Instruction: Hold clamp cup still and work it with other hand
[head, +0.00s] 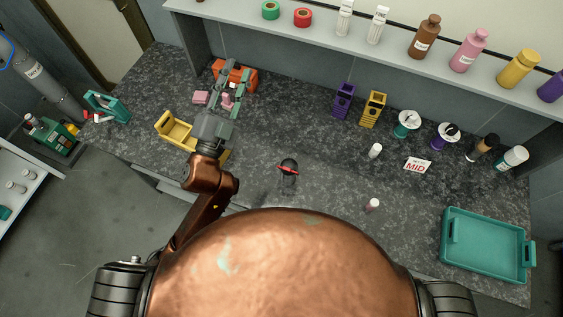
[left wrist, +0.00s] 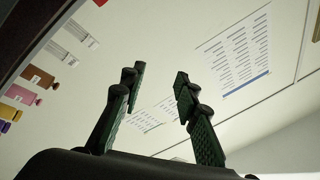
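My left gripper (head: 228,72) reaches over the back left of the dark speckled worktop, above or in front of an orange box (head: 250,75). In the left wrist view its two green-padded fingers (left wrist: 160,95) stand wide apart with nothing between them. A small dark round piece with a red bar across it (head: 288,169) stands alone on the worktop, right of my left forearm and apart from the gripper. It may be the clamp cup; I cannot tell for sure. My right gripper is not in view.
A yellow holder (head: 174,130) stands left of my left wrist. A teal tray (head: 487,243) sits front right. The worktop around the dark piece is clear.

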